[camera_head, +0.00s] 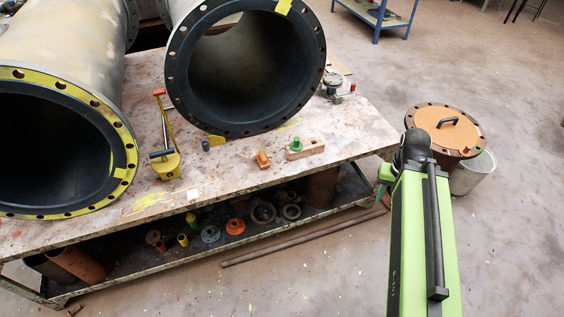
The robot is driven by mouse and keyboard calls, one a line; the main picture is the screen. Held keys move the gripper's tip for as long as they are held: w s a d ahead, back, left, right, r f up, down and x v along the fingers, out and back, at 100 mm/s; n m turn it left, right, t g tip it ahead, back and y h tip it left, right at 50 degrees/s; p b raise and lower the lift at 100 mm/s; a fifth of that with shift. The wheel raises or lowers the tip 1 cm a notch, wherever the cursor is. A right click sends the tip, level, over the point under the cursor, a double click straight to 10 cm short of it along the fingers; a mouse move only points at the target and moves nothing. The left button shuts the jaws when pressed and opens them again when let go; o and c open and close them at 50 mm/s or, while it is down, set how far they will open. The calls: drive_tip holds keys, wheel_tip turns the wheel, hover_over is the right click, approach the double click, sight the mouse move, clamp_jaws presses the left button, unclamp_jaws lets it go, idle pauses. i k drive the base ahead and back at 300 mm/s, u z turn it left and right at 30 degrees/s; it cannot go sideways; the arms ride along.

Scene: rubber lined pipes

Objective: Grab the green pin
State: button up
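The green pin (296,145) is small and stands upright on a wooden block (312,148) near the front right edge of the worktable. Nothing holds it. My arm rises in green and black at the right of the view. Only a small green part of what looks like my gripper (384,178) shows past the arm, just off the table's right corner. It is right of and apart from the pin. Its fingertips are hidden or too small to tell if they are open.
Two large flanged pipes (245,128) lie on the worktable (230,172). A yellow tool (166,165) and an orange piece (263,159) are left of the block. A lidded brown drum (449,131) and a bucket (470,175) stand right. A rod (300,238) lies on the floor.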

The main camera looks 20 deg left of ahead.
sight(296, 146)
drive_tip(key=z, duration=0.9)
drive_tip(key=k, duration=0.1)
drive_tip(key=u, duration=2.6)
drive_tip(key=i, duration=1.5)
drive_tip(key=u, duration=0.15)
